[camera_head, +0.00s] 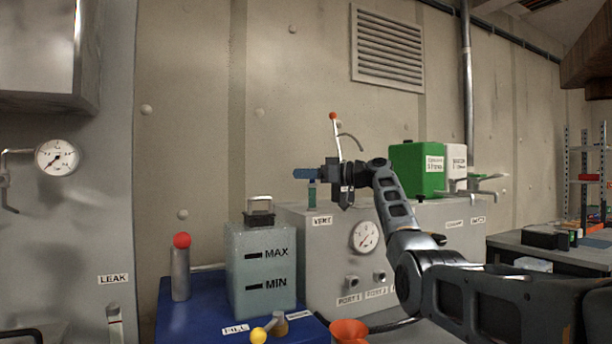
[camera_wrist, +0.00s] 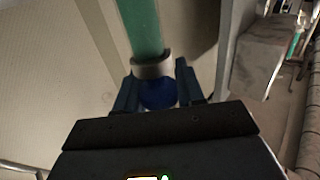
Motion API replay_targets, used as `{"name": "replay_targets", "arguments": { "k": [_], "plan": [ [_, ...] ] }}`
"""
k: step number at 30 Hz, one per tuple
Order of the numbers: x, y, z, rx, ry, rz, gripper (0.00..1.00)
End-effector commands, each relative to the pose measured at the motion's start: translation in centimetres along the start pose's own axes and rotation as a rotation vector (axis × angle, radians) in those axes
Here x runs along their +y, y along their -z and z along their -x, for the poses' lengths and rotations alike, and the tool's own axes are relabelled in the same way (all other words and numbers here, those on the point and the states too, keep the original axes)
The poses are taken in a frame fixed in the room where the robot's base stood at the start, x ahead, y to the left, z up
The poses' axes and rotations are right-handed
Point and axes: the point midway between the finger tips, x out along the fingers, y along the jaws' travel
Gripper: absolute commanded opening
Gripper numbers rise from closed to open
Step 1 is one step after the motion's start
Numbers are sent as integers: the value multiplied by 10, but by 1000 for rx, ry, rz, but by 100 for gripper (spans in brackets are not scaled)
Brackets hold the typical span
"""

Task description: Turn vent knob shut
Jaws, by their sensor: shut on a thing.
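The blue vent knob (camera_wrist: 158,94) sits between my two fingers in the wrist view, below a pale collar and a green tube (camera_wrist: 142,30). My gripper (camera_wrist: 155,88) is shut on it, one finger on each side. In the head view my gripper (camera_head: 306,173) reaches left, level, at the top of a short green stem (camera_head: 312,195) above the VENT label (camera_head: 322,221). The knob cannot be told apart from my blue fingers there. The knob's turn angle cannot be read.
A grey cabinet (camera_head: 330,258) with a gauge (camera_head: 364,236) stands below my arm. A translucent MAX/MIN tank (camera_head: 262,268) is at its left. A red-tipped lever (camera_head: 335,135) rises close behind my gripper. A green box (camera_head: 418,168) stands to the right.

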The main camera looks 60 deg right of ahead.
Motion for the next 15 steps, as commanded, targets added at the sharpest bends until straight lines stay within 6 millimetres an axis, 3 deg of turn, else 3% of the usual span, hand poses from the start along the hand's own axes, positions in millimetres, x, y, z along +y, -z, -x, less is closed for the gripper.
{"name": "replay_targets", "arguments": {
  "k": [3, 4, 10, 15],
  "plan": [
    [0, 4, 0, 5, -1, 3, 7],
    [0, 4, 0, 5, -2, 3, 41],
    [0, 3, 0, 3, -1, 2, 60],
    [0, 2, 0, 2, -1, 1, 60]
  ]
}}
